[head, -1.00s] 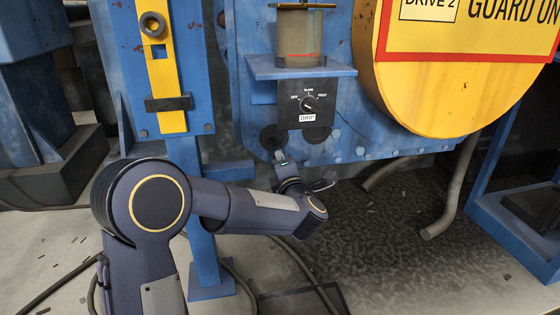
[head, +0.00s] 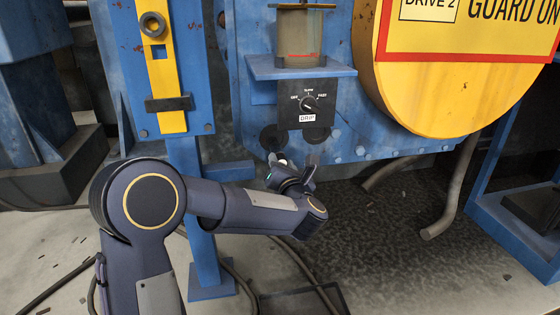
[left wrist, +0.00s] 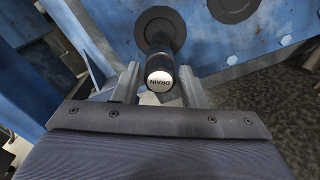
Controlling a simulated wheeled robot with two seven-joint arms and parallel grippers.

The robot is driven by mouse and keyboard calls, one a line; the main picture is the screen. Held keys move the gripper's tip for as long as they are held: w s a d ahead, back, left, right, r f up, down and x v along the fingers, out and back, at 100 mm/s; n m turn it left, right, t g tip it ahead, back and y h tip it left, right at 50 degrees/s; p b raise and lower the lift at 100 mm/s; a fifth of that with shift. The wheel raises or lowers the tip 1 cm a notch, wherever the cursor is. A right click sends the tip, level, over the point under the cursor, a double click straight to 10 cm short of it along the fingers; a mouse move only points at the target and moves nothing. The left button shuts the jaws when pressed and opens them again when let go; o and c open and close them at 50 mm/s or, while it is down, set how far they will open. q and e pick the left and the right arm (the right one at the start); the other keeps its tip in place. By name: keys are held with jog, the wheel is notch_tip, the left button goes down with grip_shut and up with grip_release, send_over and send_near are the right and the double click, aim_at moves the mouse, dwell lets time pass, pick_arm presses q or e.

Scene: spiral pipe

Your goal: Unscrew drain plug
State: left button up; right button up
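The drain plug (left wrist: 160,72) is a dark cylinder with a white end marked DRAIN. In the left wrist view it sticks out from a round dark flange (left wrist: 152,18) on the blue machine wall. My left gripper (head: 293,162) is just below the wall in the head view. In the left wrist view its two fingers stand on either side of the plug, with what look like narrow gaps, so it appears open around the plug. In the head view the plug is mostly hidden; a pale spot shows between the fingers. My right gripper is not in view.
Above is a black dial box (head: 308,104) labelled DRIP, under a blue shelf (head: 300,67) holding a clear cup. A second dark flange (head: 317,134) sits to the right. A yellow guard (head: 450,90) and bent pipes (head: 452,190) are farther right. Cables lie on the floor.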

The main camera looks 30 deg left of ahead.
pick_arm(q)
jog(key=m+p, duration=1.9)
jog(key=m, duration=1.1)
dwell(1.2)
jog(key=shift+c, duration=0.5)
